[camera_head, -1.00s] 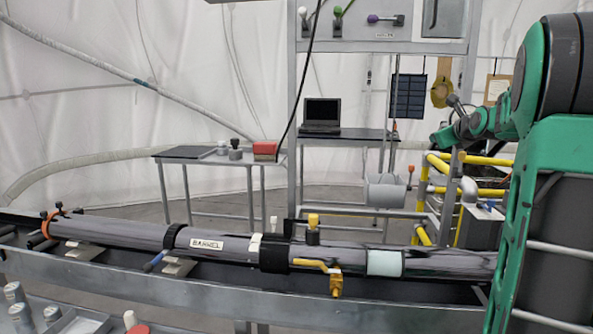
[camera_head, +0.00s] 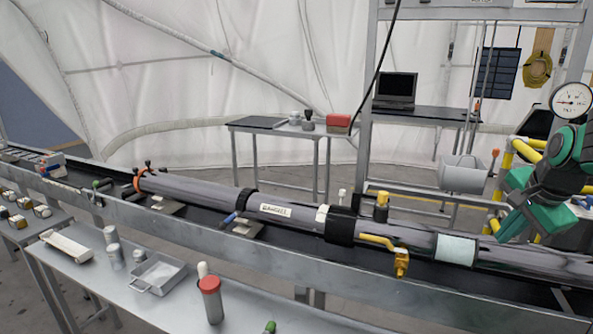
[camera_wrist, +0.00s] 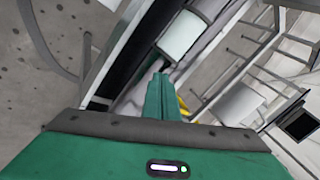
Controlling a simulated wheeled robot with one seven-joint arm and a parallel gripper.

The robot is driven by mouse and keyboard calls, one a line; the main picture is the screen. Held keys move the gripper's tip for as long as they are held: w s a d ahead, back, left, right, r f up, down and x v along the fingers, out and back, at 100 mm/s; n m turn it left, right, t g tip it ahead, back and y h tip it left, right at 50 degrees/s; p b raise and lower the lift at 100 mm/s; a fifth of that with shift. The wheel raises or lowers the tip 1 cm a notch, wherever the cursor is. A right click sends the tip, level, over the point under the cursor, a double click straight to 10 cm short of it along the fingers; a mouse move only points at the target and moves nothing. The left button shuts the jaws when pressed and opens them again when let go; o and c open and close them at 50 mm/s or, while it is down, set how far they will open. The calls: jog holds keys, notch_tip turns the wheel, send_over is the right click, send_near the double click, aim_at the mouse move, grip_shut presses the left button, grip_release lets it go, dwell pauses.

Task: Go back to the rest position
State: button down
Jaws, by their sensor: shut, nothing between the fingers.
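My green gripper (camera_wrist: 160,85) points away from the wrist in the wrist view, its fingers together with nothing between them. In the head view part of my green arm (camera_head: 545,190) shows at the right edge, above the right end of the long grey barrel (camera_head: 330,222). The barrel lies in a dark trough and has a label, black bands, a pale sleeve (camera_head: 455,250) and a yellow valve handle (camera_head: 385,243). In the wrist view the pale sleeve (camera_wrist: 180,38) lies beyond the fingertips. I cannot tell the exact gap.
A front bench holds a metal tray (camera_head: 158,275), a red-capped cylinder (camera_head: 211,300) and several grey cylinders. A laptop (camera_head: 395,90) stands on a back table, and a red box (camera_head: 340,121) on another. Yellow rails (camera_head: 520,155) and a pressure gauge (camera_head: 571,99) are at the right.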

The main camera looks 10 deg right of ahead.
jog(key=s+a+f+n+g, duration=0.1)
jog(key=s+a+f+n, duration=0.2)
jog(key=s, duration=0.3)
jog(key=s+a+f+n+g+y, duration=0.1)
jog(key=s+a+f+n+g, duration=0.1)
jog(key=s, duration=0.4)
jog(key=s+a+f+n+g+y, duration=0.1)
jog(key=s+a+f+n+g, duration=0.1)
jog(key=s+a+f+n, duration=0.2)
jog(key=s+a+n, duration=0.2)
jog(key=s, duration=0.1)
jog(key=shift+a, duration=0.1)
